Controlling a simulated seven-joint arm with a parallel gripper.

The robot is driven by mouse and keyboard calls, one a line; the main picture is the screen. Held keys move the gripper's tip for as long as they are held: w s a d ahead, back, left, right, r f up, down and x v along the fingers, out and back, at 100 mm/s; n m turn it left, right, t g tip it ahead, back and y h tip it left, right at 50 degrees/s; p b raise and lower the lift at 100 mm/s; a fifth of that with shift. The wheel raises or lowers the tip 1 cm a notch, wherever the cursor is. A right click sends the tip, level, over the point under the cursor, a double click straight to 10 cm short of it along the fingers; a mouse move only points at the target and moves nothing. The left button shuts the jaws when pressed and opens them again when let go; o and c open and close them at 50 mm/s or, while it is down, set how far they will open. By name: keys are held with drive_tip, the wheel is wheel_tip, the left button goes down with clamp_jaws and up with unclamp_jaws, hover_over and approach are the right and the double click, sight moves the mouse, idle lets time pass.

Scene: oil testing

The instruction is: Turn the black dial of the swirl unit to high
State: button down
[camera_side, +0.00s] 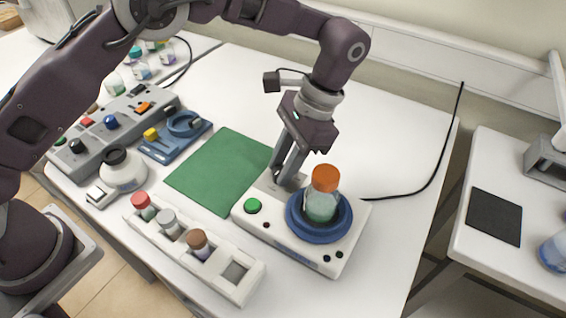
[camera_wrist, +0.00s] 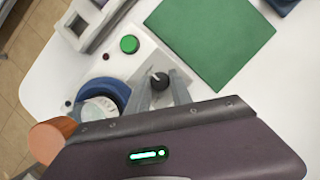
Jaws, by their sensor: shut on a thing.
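The swirl unit (camera_side: 290,240) is a white box with a blue round holder and a green button. A bottle with an orange cap (camera_side: 325,178) stands in the blue holder. The black dial (camera_wrist: 158,81) sits on a grey plate at the unit's back corner in the wrist view, with a small pale mark on its top. My gripper (camera_wrist: 159,82) points down with its two fingers on either side of the dial, shut on it. I cannot read any dial scale.
The orange-capped bottle stands close beside my fingers. A green mat (camera_side: 222,170) lies to the left of the unit. A white rack (camera_side: 195,247) with several capped vials is in front. A black cable runs behind on the right. Grey and blue devices stand at the left.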

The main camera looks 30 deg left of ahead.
drive_tip(key=c, duration=1.1)
unclamp_jaws()
drive_tip(key=shift+c, duration=0.2)
drive_tip(key=v, duration=0.7)
